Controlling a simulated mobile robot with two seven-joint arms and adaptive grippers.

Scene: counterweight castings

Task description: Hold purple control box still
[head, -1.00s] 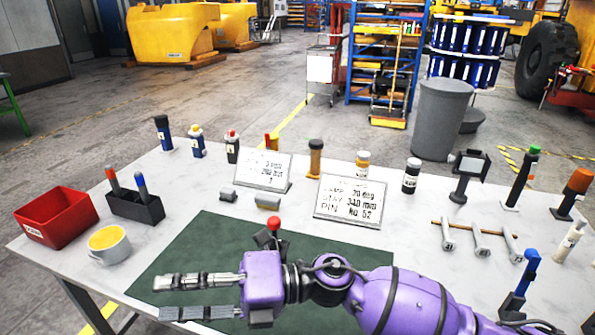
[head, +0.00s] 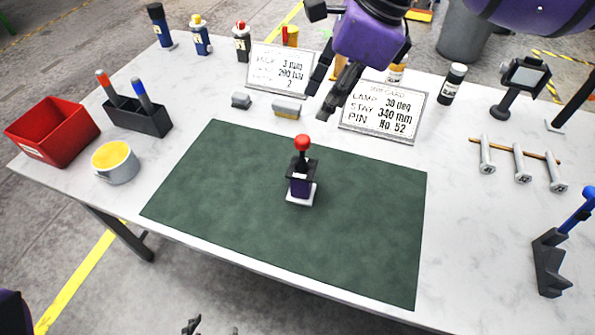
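The purple control box (head: 300,186) stands upright on the dark green mat (head: 240,235). It has a white base, a black top and a lever with a red ball (head: 302,142). My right gripper (head: 319,105) hangs beyond and above it, fingers pointing down and apart with nothing between them. It is clear of the box. At the bottom edge, dark tips, likely of my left gripper (head: 195,326), just show. They are cut off by the frame and well apart from the box.
Two printed cards (head: 383,112) (head: 279,70) and small grey blocks (head: 286,108) stand behind the mat. A red bin (head: 52,133), a pen holder (head: 138,117) and a mug (head: 115,163) are at left. The mat around the box is clear.

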